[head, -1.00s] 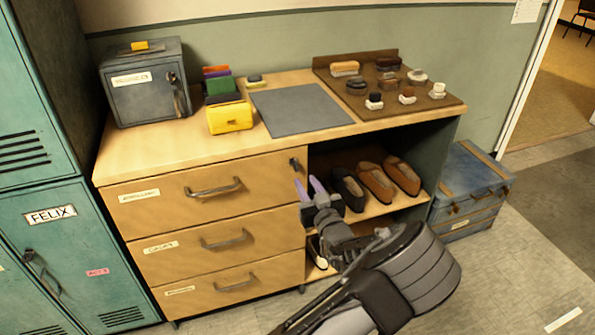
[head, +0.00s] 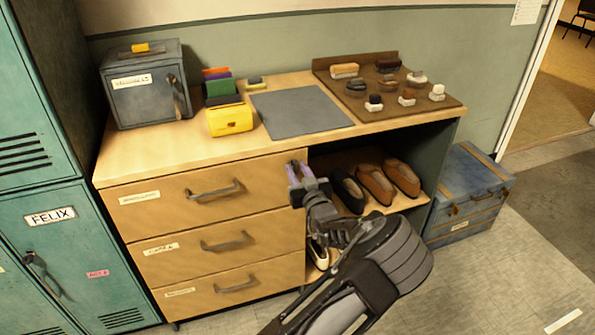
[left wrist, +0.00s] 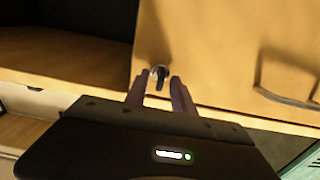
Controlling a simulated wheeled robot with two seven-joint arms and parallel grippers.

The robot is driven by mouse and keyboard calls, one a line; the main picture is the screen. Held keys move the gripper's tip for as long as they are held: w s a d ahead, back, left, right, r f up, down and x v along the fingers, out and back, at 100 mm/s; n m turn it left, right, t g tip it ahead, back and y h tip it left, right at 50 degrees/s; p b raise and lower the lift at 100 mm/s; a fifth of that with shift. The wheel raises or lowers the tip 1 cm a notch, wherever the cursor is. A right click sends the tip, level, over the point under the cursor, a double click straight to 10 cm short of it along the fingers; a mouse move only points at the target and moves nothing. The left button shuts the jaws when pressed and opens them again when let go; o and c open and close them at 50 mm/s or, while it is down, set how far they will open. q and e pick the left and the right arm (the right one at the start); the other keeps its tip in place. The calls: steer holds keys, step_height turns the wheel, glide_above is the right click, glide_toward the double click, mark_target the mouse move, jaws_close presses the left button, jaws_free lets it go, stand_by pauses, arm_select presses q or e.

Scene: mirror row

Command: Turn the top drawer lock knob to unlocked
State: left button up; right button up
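The top drawer (head: 240,197) of the wooden cabinet is closed. Its small dark lock knob (head: 294,164) sits at the upper right corner of the drawer front, partly covered by my fingertips in the head view. My left gripper (head: 299,171) is open, with its purple fingers pointing at the knob. In the left wrist view the knob (left wrist: 158,72) shows in the gap between the two fingertips (left wrist: 157,84), with a finger on each side. I cannot tell whether they touch it. The knob's tab looks roughly upright there. My right gripper is not in view.
The top drawer's bar handle (head: 214,190) sticks out left of the gripper. Right of it is an open shelf with dark and brown shoes (head: 374,185). The worktop above holds a grey mat (head: 300,110), a yellow box (head: 230,120) and a brush board (head: 325,68).

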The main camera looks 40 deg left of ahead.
arm_select(q)
jaws_close()
steer(key=shift+m, duration=0.5)
stand_by(0.4)
steer(key=m, duration=0.8)
steer(key=m+p, duration=0.1)
steer(key=m, duration=0.7)
steer(key=shift+w+d+f+m, duration=0.15)
steer(key=shift+m, duration=0.25)
steer(key=shift+p, duration=0.3)
